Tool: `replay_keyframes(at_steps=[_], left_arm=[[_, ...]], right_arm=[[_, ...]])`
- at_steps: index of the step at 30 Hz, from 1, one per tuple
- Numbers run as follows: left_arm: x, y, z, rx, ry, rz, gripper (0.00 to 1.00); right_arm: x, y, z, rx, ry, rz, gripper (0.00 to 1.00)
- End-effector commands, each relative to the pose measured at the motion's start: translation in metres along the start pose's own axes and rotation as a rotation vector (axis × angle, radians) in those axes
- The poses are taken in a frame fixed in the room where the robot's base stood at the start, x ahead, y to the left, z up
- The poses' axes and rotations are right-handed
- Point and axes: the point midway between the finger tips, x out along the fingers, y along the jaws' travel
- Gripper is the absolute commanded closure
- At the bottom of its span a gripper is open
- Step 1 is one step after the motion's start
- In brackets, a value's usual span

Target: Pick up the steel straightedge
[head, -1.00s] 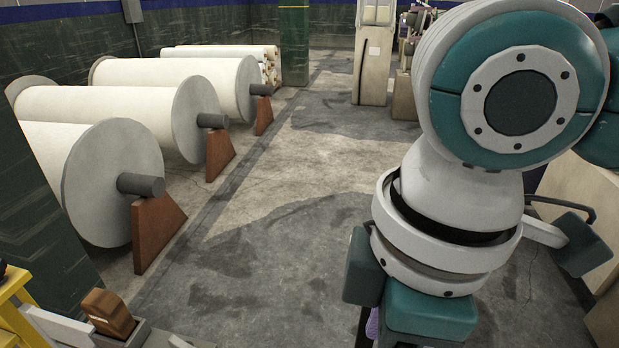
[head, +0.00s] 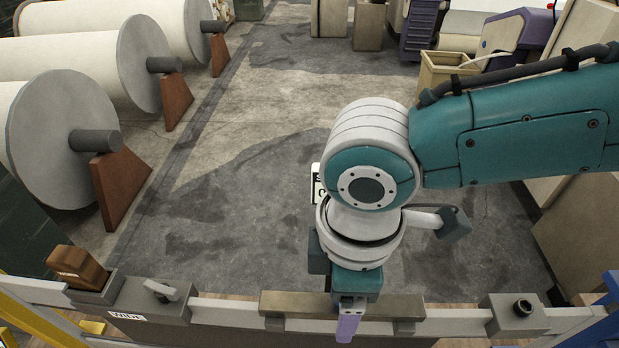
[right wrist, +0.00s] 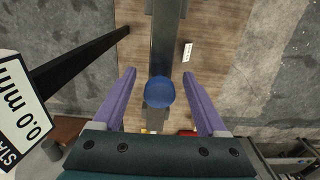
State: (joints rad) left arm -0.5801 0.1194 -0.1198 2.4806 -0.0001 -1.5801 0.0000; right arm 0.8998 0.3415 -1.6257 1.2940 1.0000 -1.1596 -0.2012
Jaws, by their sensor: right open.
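A flat, dull olive-grey bar (head: 400,302), which looks like the steel straightedge, lies lengthwise on the pale front rail. In the right wrist view a dark grey bar (right wrist: 166,40) runs down the middle with a round blue disc (right wrist: 160,92) on it. My right gripper (head: 348,328) is over the bar's middle, pointing down, and hides part of it. In the wrist view the right gripper (right wrist: 161,72) is open, its purple fingers apart on both sides of the bar. I cannot tell whether they touch it. My left gripper is not in view.
The pale rail (head: 455,321) crosses the front, with a grey clamp block (head: 515,316) at right and a brown wooden block (head: 77,266) at left. A display sign (right wrist: 22,112) reading 0.0 mm stands beyond the rail.

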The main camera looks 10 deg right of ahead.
Motion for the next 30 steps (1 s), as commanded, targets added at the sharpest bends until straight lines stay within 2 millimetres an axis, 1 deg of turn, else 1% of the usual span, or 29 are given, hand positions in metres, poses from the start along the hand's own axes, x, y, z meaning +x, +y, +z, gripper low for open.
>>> replay_keyframes(at_steps=[7,27,30], left_arm=[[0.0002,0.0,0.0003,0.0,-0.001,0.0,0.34],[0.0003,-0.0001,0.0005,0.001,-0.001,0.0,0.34],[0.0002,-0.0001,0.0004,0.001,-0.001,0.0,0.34]], right_arm=[[0.0019,0.0,-0.0005,0.0,0.002,0.0,0.25],[0.0015,0.0002,-0.0004,0.0,0.001,0.0,1.0],[0.0014,0.0002,-0.0004,0.001,0.001,0.0,1.0]])
